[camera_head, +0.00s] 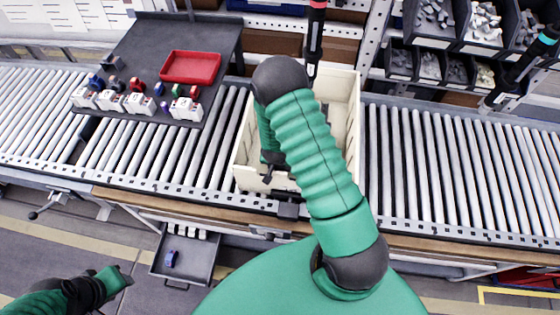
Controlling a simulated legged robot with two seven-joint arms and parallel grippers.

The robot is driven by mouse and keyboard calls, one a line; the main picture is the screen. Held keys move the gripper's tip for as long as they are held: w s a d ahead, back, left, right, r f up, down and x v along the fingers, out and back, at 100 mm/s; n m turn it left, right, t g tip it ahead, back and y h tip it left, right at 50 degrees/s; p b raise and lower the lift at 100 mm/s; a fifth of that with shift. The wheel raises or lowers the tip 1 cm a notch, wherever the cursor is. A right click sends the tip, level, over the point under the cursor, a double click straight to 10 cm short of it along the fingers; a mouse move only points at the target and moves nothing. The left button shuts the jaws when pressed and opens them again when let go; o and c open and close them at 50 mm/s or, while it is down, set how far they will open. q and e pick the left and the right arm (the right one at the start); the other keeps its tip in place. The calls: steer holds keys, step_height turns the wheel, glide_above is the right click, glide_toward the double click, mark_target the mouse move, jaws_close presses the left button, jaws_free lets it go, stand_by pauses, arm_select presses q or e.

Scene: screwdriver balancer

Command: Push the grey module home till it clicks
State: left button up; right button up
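I cannot clearly make out a grey module being worked on; the inside of the cream bin (243,160) is largely covered by my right arm. A small dark grey piece (111,62) lies on the dark tray (150,45) at the upper left. My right gripper (269,175) points down into the front part of the bin, small and dark; I cannot tell whether its fingers are open or touch anything. My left arm is low at the lower left, away from the conveyor, and its gripper is not clearly visible.
The bin stands on the roller conveyor (430,165). The dark tray also holds a red tray (190,67), white modules (140,103) and red and blue pieces. A red-and-black screwdriver (316,35) hangs behind the bin, a teal-and-black one (525,65) at right. Rollers at right are clear.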

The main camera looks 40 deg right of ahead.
steer(key=shift+s+f, duration=0.1)
steer(key=shift+f, duration=0.15)
stand_by(0.8)
steer(key=shift+f, duration=0.1)
stand_by(0.3)
steer(key=o, duration=1.6)
steer(key=shift+c, duration=0.2)
steer(key=p+v, duration=0.3)
steer(key=v, duration=1.3)
steer(key=shift+a+r, duration=0.25)
steer(key=shift+r, duration=0.1)
steer(key=shift+d, duration=0.1)
